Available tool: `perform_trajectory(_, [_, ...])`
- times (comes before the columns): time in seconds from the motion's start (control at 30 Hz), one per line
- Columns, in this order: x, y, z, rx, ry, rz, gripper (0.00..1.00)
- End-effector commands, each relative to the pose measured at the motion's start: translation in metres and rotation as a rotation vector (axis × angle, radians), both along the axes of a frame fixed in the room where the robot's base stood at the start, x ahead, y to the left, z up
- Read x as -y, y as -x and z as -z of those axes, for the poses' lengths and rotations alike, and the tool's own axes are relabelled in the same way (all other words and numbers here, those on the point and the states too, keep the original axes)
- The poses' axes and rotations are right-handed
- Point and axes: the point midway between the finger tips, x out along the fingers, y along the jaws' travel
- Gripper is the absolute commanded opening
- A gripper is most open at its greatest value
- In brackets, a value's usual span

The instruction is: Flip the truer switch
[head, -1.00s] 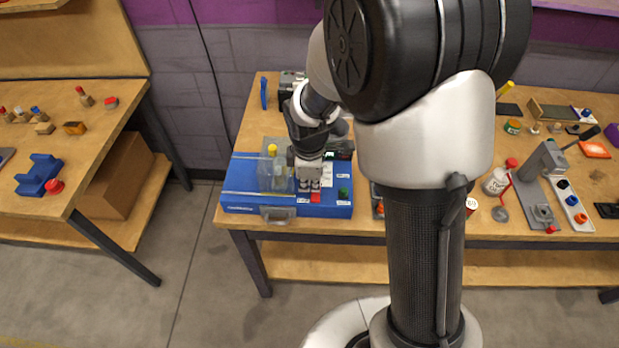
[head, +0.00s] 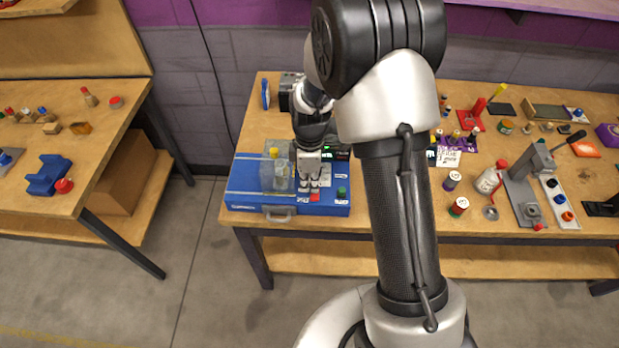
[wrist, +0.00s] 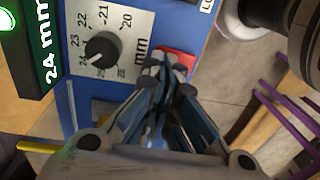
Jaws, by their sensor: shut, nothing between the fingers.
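The blue truer (head: 240,194) sits on the front left of the middle bench, with a clear guard (head: 272,177) on top. My gripper (head: 309,187) points down over its front panel, fingers together and empty. In the wrist view my gripper (wrist: 166,68) has its tips at a red switch-like part (wrist: 176,61), partly covering it; I cannot tell whether they touch. That red part also shows in the head view (head: 315,197). A green part (head: 342,193) is at the right front.
A yellow knob (head: 273,152) stands by the guard. Jars (head: 458,206), a lever press (head: 522,190) and small parts fill the bench to the right. A second bench (head: 100,160) is at the left. The floor (head: 215,270) between is clear.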

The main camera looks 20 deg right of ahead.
Motion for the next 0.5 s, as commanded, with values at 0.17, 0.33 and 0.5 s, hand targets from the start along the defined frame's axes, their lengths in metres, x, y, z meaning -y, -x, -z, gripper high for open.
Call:
perform_trajectory(0.17, [0.0010,0.0000,0.0057,0.002,0.002,-0.001,0.00])
perform_trajectory(0.33, [0.0011,0.0003,0.0067,0.001,0.002,-0.001,0.00])
perform_trajectory(0.5, [-0.0001,0.0040,0.0064,0.001,0.002,-0.001,0.00])
